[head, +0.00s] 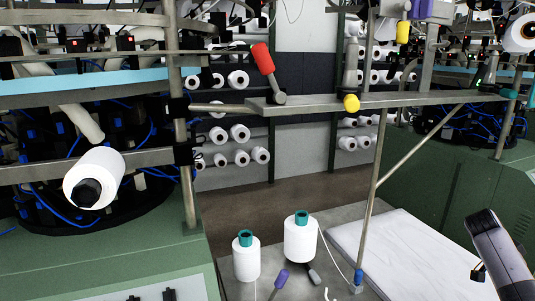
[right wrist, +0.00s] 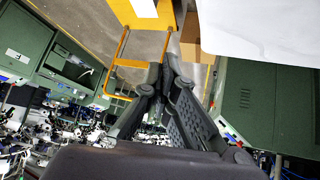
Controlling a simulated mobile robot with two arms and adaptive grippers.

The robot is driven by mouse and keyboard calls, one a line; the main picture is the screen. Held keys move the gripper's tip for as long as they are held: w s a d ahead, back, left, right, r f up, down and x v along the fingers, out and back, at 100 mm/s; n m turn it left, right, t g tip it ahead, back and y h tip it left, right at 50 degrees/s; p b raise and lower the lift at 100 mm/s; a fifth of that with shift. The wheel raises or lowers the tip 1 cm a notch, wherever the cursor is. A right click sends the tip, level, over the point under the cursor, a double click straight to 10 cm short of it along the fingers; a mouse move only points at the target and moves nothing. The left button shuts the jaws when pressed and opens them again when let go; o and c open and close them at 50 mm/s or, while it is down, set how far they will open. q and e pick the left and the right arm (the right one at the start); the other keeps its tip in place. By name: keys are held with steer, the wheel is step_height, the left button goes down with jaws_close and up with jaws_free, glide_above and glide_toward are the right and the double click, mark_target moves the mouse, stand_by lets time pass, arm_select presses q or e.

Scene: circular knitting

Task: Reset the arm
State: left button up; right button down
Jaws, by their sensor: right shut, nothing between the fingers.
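My right gripper (right wrist: 160,78) fills the middle of the right wrist view. Its dark fingers come together at the tips, shut with nothing between them. In the head view, a grey and black part of my right arm (head: 500,258) shows at the lower right edge; its fingertips cannot be made out there. My left gripper is not in the head view. Two white yarn cones with teal tops, one on the left (head: 246,262) and one on the right (head: 300,240), stand upright at the bottom middle, apart from my right arm.
Green knitting machines stand on the left (head: 100,262) and right (head: 455,180). A metal rail (head: 330,102) with a post crosses between them. A white yarn cone (head: 98,178) hangs sideways at left. A white sheet (head: 400,255) lies flat beside my right arm. A yellow frame (right wrist: 125,60) shows in the wrist view.

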steer(key=s+f+n+t, duration=0.1)
steer(key=s+f+n, duration=0.3)
steer(key=f, duration=0.6)
steer(key=s+d+f+n, duration=0.1)
steer(key=s+f+n, duration=0.35)
steer(key=f, duration=0.65)
steer(key=s+f+n+t, duration=0.1)
steer(key=s+f+n, duration=0.3)
steer(key=f, duration=0.6)
steer(key=s+a+f+n+y, duration=0.1)
steer(key=s+f+n, duration=0.2)
steer(key=s+f, duration=0.55)
steer(key=s+f+n+y, duration=0.1)
steer(key=s+f+n, duration=0.25)
steer(key=s, duration=0.95)
steer(key=s+a+f+n+y, duration=0.1)
steer(key=s+f+n, duration=0.3)
steer(key=s, duration=0.7)
steer(key=s+a+f+y, duration=0.1)
steer(key=a+f, duration=0.3)
steer(key=a, duration=0.9)
steer(key=s+a+f+m+y+b, duration=0.1)
steer(key=a+f, duration=0.3)
steer(key=a, duration=0.9)
steer(key=s+a+f+m+y, duration=0.1)
steer(key=a+f+y, duration=0.2)
steer(key=a, duration=1)
steer(key=shift+s+a+f+b, duration=0.25)
steer(key=shift+a+f+b, duration=0.1)
steer(key=shift+f, duration=0.6)
